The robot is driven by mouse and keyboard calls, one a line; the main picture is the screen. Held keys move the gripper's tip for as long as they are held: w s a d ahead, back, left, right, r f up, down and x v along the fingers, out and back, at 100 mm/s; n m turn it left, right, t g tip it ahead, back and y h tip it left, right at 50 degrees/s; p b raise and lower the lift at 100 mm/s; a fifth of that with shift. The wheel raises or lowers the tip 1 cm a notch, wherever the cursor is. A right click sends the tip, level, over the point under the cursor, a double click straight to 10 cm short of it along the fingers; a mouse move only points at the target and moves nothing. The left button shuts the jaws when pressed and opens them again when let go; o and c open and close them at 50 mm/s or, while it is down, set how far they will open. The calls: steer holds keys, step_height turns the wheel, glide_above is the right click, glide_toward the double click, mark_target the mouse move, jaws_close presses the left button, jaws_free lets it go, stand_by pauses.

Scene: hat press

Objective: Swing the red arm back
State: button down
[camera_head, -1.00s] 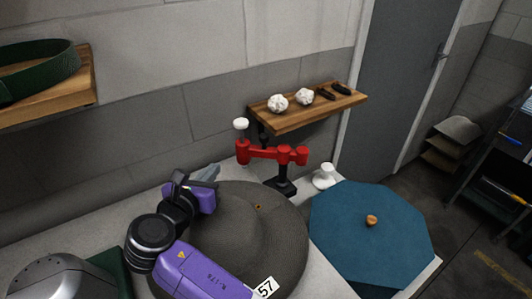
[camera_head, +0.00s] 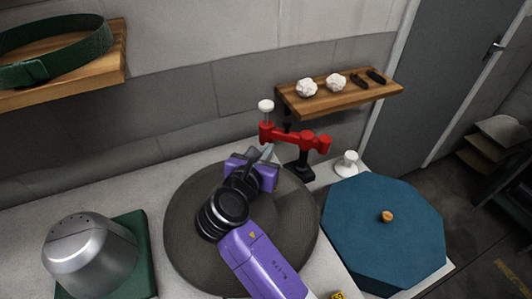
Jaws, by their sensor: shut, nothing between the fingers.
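The red arm (camera_head: 296,138) stands at the back of the table on a black post and base (camera_head: 300,169). It points to the left, with a white knob (camera_head: 266,106) upright on its left end. My gripper (camera_head: 266,152) is over the back of the round dark grey piece (camera_head: 184,229), just left of and below the red arm. Its fingers are shut and empty. They look close to the red arm, but I cannot tell whether they touch it. My wrist hides part of the grey piece.
A blue octagonal piece (camera_head: 380,245) with a wooden knob lies at the right. A metal dome (camera_head: 90,255) stands on a green base at the left. A small white knob (camera_head: 347,163) stands right of the post. A wooden shelf (camera_head: 345,98) hangs behind the red arm.

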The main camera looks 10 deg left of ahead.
mark_target(272, 133)
steer(key=shift+x, duration=2.75)
steer(key=shift+w+a+m+h, duration=0.25)
steer(key=shift+w+m+h, duration=0.15)
steer(key=shift+h, duration=0.1)
steer(key=shift+w+a+m+g+h+b, duration=0.15)
steer(key=shift+w+m+g+h+b, duration=0.15)
steer(key=shift+w+m+h+b, duration=0.4)
steer(key=shift+r+h+p, duration=0.1)
steer(key=shift+h+p, duration=0.2)
steer(key=shift+p, duration=0.05)
steer(key=shift+w+r+p, duration=0.1)
steer(key=shift+w+p, duration=0.25)
steer(key=shift+p, duration=0.05)
steer(key=shift+w, duration=0.5)
